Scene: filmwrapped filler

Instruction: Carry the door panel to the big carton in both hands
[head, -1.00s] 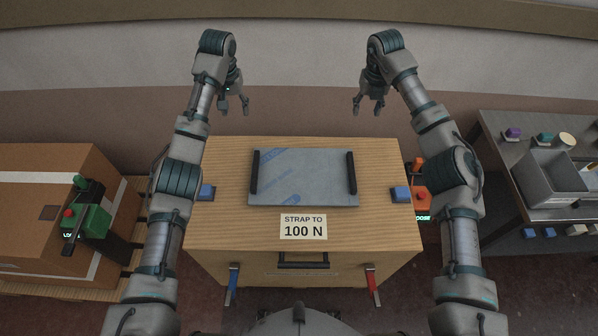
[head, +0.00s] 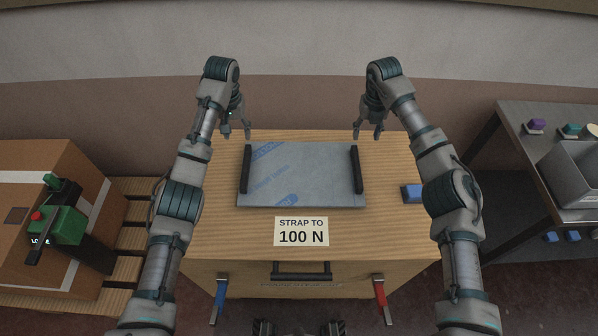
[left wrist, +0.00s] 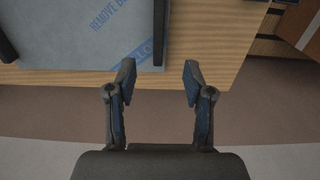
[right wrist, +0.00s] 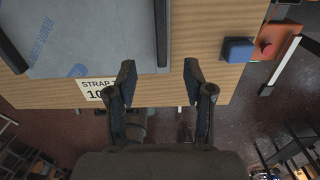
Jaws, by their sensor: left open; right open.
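The door panel (head: 300,180) is a flat grey plate with blue-printed film. It lies on the wooden bench top, with a black bar handle along its left edge (head: 246,168) and another along its right edge (head: 356,170). My left gripper (head: 238,136) is open and empty, near the panel's far left corner. My right gripper (head: 367,136) is open and empty, near its far right corner. The panel also shows in the left wrist view (left wrist: 85,35) and right wrist view (right wrist: 95,35), apart from the fingers. The big carton (head: 80,165) stands at the left.
A green tool with a red button (head: 62,222) is by the carton, near a slatted pallet (head: 128,240). A blue block (head: 412,194) sits right of the panel. A "STRAP TO 100 N" sign (head: 301,231) lies in front. A grey table (head: 520,150) with a bin stands right.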

